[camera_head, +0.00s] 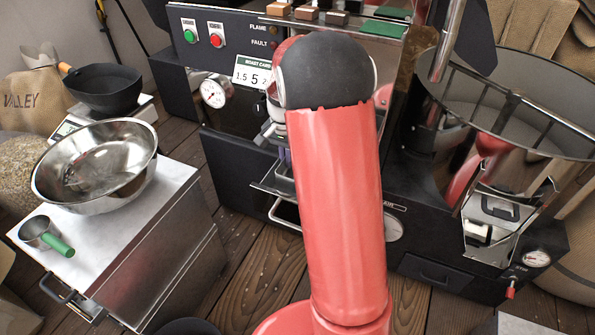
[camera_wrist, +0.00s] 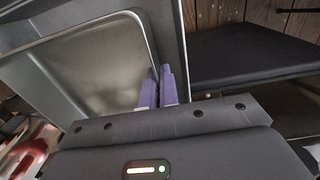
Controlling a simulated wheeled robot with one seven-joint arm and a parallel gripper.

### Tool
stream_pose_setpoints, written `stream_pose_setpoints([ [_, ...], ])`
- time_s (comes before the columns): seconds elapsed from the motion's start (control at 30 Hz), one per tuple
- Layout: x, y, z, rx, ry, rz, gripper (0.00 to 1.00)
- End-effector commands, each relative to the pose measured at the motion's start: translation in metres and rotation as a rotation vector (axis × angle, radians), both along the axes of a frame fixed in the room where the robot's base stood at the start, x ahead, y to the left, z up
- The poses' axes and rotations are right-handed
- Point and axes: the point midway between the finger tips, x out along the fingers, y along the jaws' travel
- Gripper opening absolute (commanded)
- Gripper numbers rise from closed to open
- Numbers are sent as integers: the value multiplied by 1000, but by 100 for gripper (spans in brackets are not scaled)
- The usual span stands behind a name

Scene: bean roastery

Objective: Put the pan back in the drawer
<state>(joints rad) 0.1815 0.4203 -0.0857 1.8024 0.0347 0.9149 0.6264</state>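In the wrist view, a grey metal rectangular pan (camera_wrist: 95,62) with a raised rim fills the upper left, seen from above and tilted in the picture. It looks empty. My gripper (camera_wrist: 161,88) has two purple fingers close together at the pan's near right wall, which appears pinched between them. In the head view, my red arm hides most of my gripper and the pan. A metal drawer edge with a bar handle (camera_head: 284,216) shows left of my arm, low on the dark roaster front. How far the drawer is open is hidden.
A steel cabinet (camera_head: 165,262) at left carries a metal bowl (camera_head: 98,165) and a green-handled scoop (camera_head: 45,236). A black bowl (camera_head: 104,88) sits behind. The roaster's round cooling tray (camera_head: 535,100) stands at right. Wooden floor (camera_head: 245,275) is clear between cabinet and roaster.

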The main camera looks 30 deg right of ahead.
Motion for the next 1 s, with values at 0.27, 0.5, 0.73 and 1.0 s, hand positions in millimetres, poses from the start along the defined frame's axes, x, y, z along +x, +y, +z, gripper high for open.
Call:
stream_pose_setpoints([
  [0.27,0,0,-28,0,0,-1,0],
  [0.5,0,0,-58,0,0,-1,0],
  [0.73,0,0,-59,0,-1,-1,0],
  [1.0,0,0,-61,0,-1,-1,22],
])
